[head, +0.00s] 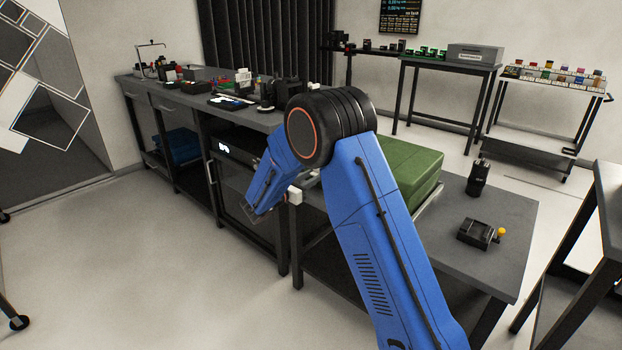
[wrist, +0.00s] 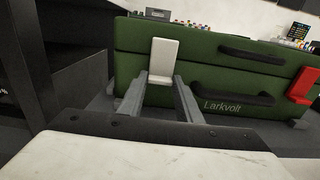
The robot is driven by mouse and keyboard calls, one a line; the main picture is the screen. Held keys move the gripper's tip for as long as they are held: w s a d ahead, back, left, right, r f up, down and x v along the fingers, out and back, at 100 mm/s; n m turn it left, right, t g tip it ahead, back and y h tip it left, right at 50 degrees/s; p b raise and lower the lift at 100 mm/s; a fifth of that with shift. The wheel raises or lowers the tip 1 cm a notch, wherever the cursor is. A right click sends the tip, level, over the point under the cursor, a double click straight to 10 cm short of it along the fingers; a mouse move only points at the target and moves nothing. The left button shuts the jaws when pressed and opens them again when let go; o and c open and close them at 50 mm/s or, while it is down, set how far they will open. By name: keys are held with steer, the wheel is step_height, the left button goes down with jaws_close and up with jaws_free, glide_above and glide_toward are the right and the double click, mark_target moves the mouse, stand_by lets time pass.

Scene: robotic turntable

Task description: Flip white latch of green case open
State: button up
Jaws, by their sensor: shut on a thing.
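The green case (wrist: 215,72) fills most of the wrist view, with its front towards me. In the head view the case (head: 412,165) rests at the left part of the grey table, partly behind my arm. The white latch (wrist: 163,58) is on the left of the case front, upright across the seam between lid and base. My gripper (wrist: 162,84) is at the lower end of the latch, one finger on each side, shut on it.
A red latch (wrist: 302,86) is on the right of the case front. Black handles are on the lid (wrist: 250,56) and base (wrist: 232,102). A black device (head: 478,178) and a small box with a yellow knob (head: 478,234) stand on the table (head: 500,210). A cluttered bench is behind.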

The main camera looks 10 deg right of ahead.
steer(key=g+y, duration=0.1)
steer(key=s+a+r+g+y, duration=0.1)
steer(key=shift+a+r+y, duration=0.1)
steer(key=shift+r+y, duration=0.2)
steer(key=shift+y, duration=0.1)
step_height(320, 180, up, 6)
steer(key=a+g+y, duration=0.1)
steer(key=g+y, duration=0.5)
steer(key=y, duration=0.3)
steer(key=shift+s+g, duration=0.3)
steer(key=shift+r, duration=0.15)
steer(key=o, duration=1)
steer(key=shift+o, duration=0.2)
